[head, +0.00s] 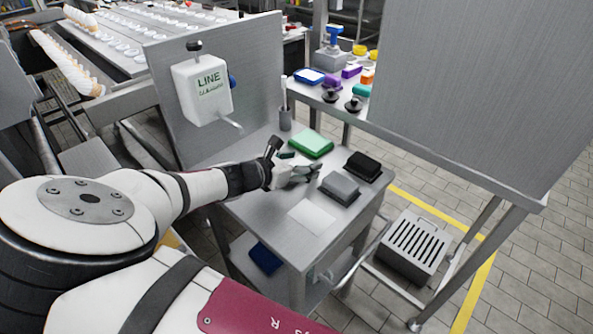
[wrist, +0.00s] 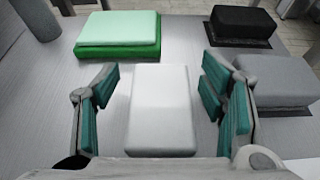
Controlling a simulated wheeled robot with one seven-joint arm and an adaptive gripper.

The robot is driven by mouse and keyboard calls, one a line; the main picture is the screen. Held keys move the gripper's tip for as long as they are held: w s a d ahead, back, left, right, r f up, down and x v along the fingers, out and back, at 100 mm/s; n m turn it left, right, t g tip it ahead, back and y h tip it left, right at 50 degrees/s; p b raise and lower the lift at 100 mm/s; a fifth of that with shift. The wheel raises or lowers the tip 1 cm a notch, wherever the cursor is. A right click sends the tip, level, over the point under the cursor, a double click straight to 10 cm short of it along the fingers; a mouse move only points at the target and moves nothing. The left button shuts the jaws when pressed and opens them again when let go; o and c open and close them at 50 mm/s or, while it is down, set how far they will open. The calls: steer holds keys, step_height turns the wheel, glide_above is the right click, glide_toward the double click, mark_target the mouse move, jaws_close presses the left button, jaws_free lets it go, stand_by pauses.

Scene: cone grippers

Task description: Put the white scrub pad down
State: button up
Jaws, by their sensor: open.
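The white scrub pad (wrist: 162,105) lies on the grey steel table (head: 262,205), between the open fingers of my gripper (wrist: 163,110) in the wrist view. A gap shows between the pad and the teal finger pads on both sides. In the head view my gripper (head: 297,172) is low over the table, and the pad is mostly hidden behind it.
A green pad (head: 311,143) lies beyond my gripper. A grey pad (head: 339,187) and a black pad (head: 362,166) lie to the right, each on a matching flat patch. A bare white patch (head: 311,217) lies nearer the front edge. A cup (head: 285,120) stands at the back.

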steer(key=shift+c, duration=0.2)
steer(key=c, duration=1)
steer(key=shift+r, duration=0.1)
